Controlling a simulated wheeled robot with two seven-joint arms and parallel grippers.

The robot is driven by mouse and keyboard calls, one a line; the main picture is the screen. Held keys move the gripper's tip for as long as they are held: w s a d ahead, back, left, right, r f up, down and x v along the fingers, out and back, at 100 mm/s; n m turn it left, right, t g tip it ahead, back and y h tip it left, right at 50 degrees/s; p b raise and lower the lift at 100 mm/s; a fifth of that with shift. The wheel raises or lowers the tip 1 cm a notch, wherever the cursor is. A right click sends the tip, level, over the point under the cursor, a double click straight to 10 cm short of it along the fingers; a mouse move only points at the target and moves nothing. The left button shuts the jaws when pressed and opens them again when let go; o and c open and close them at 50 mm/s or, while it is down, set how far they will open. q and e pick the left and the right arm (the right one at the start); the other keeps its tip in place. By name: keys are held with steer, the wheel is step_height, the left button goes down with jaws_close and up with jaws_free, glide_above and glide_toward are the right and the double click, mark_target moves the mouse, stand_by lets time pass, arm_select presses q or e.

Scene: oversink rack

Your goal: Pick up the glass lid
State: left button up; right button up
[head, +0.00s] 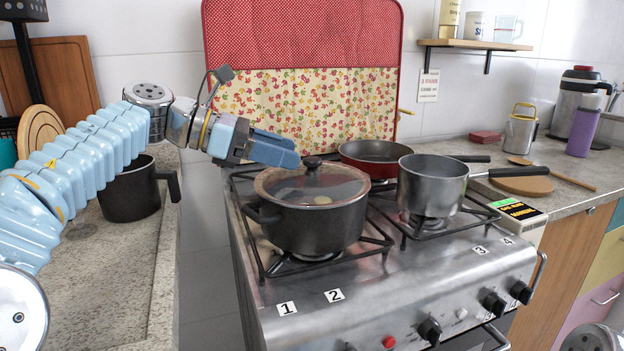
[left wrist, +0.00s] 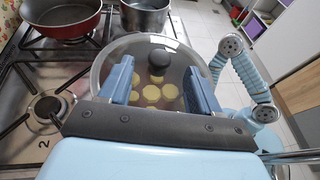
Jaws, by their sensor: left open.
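The glass lid (head: 335,182) lies flat on a dark pot (head: 318,229) on the front left of the stove. It is clear with a brown rim and a black knob (head: 312,164). My left gripper (head: 296,152) is at the knob's upper left in the head view. In the left wrist view the lid (left wrist: 183,62) shows with yellow round pieces beneath it. The two blue fingers of my left gripper (left wrist: 160,85) are apart, and the knob (left wrist: 158,60) appears between and beyond their tips. I see no contact with the knob. My right gripper is not in view.
A steel pot (head: 432,185) stands right of the lidded pot, and a red pan (head: 375,152) is behind. A black pot (head: 130,195) is on the left counter. The right counter holds a cutting board (head: 522,185) and a purple bottle (head: 582,132).

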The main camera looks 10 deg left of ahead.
mark_target(304, 158)
arm_select(q)
steer(key=x, duration=0.4)
steer(key=shift+f, duration=0.15)
jaws_close()
